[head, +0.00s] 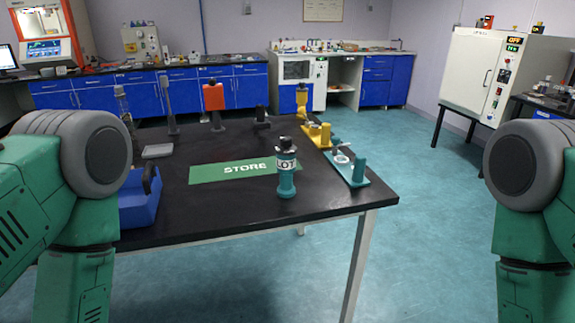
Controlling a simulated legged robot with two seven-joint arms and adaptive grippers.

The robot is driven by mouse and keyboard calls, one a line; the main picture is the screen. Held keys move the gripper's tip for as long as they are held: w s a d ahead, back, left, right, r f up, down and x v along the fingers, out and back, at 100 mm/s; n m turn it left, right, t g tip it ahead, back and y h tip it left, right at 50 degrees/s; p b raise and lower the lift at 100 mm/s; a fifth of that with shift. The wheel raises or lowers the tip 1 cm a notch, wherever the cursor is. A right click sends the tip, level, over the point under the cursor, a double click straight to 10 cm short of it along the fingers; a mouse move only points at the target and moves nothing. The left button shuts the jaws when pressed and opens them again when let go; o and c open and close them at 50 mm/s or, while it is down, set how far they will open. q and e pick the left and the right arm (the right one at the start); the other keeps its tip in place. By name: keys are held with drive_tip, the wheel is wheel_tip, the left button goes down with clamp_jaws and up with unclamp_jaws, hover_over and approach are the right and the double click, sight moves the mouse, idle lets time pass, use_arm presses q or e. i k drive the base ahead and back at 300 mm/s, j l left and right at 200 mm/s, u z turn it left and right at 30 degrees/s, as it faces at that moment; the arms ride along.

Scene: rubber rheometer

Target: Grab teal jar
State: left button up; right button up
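The teal jar (286,182) stands upright near the front right of the black table. It has a dark cap and a white band marked LOT. It stands beside the right end of a green mat (215,173) marked STORE. Both of my arms show only as green upper links with grey joints, at the left and right edges. Neither gripper is in the picture, and nothing touches the jar.
A blue bin (139,207) sits front left. An orange panel (213,97) stands behind. The floor right of the table is clear.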

sight(286, 159)
drive_tip(key=i+l+u, duration=0.1)
drive_tip(key=l, duration=0.25)
drive_tip(key=i+l+u, duration=0.15)
drive_tip(key=l, duration=0.25)
drive_tip(key=i+l+u, duration=0.1)
drive_tip(key=i+l, duration=0.15)
drive_tip(key=l, duration=0.2)
drive_tip(key=i+l+u, duration=0.15)
drive_tip(key=l, duration=0.25)
